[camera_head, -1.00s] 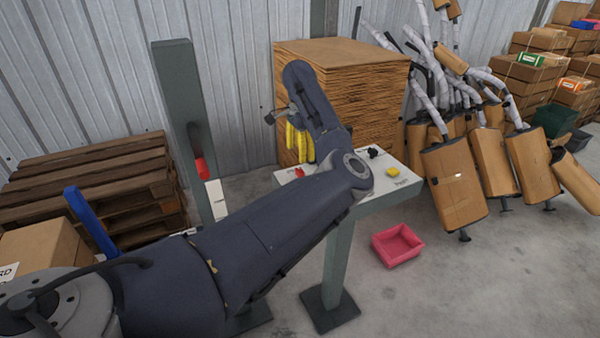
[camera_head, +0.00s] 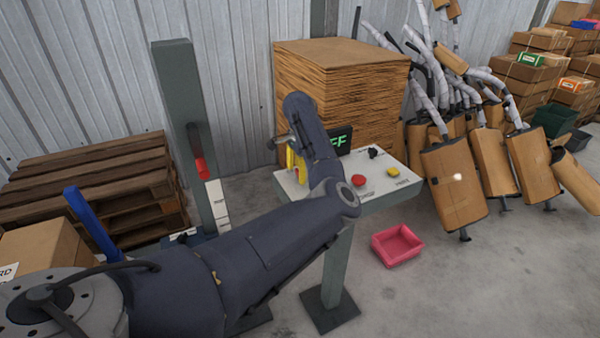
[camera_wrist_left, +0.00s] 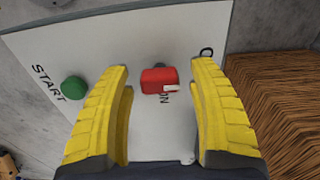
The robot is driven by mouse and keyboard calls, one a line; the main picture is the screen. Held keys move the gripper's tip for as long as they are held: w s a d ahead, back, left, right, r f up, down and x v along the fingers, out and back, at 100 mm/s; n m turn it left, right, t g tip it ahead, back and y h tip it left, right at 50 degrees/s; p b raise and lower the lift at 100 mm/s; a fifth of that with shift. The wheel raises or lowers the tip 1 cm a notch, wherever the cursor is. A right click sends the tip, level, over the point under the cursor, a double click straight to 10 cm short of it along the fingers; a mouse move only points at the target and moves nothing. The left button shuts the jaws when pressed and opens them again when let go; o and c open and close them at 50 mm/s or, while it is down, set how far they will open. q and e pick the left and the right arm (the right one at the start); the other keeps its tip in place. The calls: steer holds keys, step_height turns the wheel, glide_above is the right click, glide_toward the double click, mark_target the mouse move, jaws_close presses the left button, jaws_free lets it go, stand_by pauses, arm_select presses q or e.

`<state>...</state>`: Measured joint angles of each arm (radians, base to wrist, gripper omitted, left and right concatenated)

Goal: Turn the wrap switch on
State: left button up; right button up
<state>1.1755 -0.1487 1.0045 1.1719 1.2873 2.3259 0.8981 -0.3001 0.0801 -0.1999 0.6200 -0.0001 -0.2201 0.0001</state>
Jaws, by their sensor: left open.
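A red rotary switch (camera_wrist_left: 158,80) with a white pointer sits on the pale panel in the left wrist view. The pointer faces right in that view; partly hidden lettering lies beside the switch. My left gripper is open, with its yellow fingers (camera_wrist_left: 162,68) on either side of the switch; I cannot tell if they touch it. In the head view the left gripper (camera_head: 296,163) is at the left end of the control panel (camera_head: 340,198), partly hidden by my arm. A screen (camera_head: 339,139) shows green letters "FF", the rest covered. My right gripper is not in view.
A green START button (camera_wrist_left: 74,88) is on the panel. A red button (camera_head: 358,180), yellow button (camera_head: 393,172) and black knob (camera_head: 375,152) are also there. Stacked brown sheets (camera_head: 345,80) stand behind, a grey post (camera_head: 183,120) to the left, a pink bin (camera_head: 397,245) below right.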

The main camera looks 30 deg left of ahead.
arm_select(q)
steer(key=c, duration=1.2)
steer(key=m, duration=0.5)
steer(key=shift+c, duration=0.2)
steer(key=m, duration=0.4)
steer(key=shift+m, duration=0.3)
steer(key=m, duration=0.4)
steer(key=shift+m, duration=2.1)
